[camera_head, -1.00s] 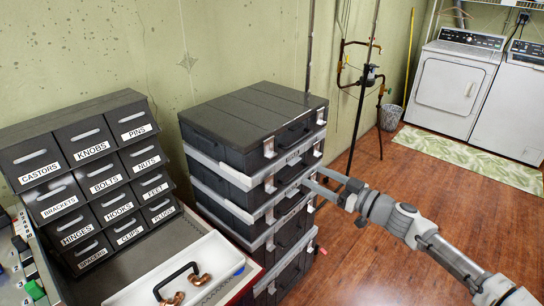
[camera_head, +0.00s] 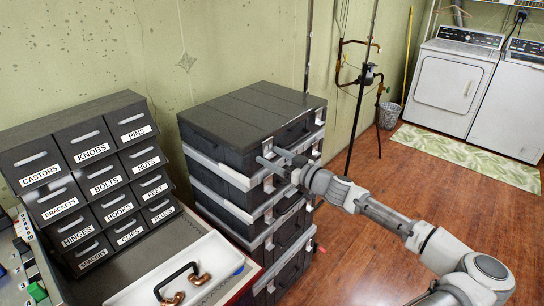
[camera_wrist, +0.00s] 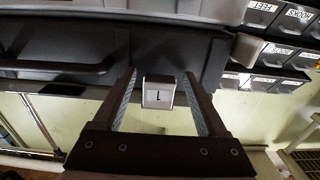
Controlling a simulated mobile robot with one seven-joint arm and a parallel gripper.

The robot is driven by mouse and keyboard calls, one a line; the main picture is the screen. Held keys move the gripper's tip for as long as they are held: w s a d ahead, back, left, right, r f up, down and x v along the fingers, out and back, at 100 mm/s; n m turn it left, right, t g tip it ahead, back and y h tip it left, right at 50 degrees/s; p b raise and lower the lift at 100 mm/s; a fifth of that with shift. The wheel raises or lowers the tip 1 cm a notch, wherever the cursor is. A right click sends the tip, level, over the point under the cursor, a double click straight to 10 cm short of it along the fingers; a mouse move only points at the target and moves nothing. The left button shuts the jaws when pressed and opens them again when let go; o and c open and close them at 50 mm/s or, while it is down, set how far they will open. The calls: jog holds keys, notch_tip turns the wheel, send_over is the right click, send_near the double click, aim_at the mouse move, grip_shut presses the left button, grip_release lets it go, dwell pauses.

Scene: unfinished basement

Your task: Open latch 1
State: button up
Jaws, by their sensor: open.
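A stack of dark cases with grey rims (camera_head: 225,172) stands against the wall in the head view. Latch 1 is a small pale metal tab (camera_wrist: 158,93) on a dark case front in the wrist view; its label appears to read 1. In the wrist view the two fingers of my gripper (camera_wrist: 159,76) stand on either side of the tab. I cannot tell whether they touch it. A dark handle (camera_wrist: 55,68) lies to its left.
A labelled drawer cabinet (camera_head: 95,180) and a white tray (camera_head: 215,258) with a dark handle and copper fittings lie left and in front of the stack. A washer (camera_head: 458,80) stands far right. The wooden floor right of the stack is mostly clear.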

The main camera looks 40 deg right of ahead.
grip_shut()
dwell(0.5)
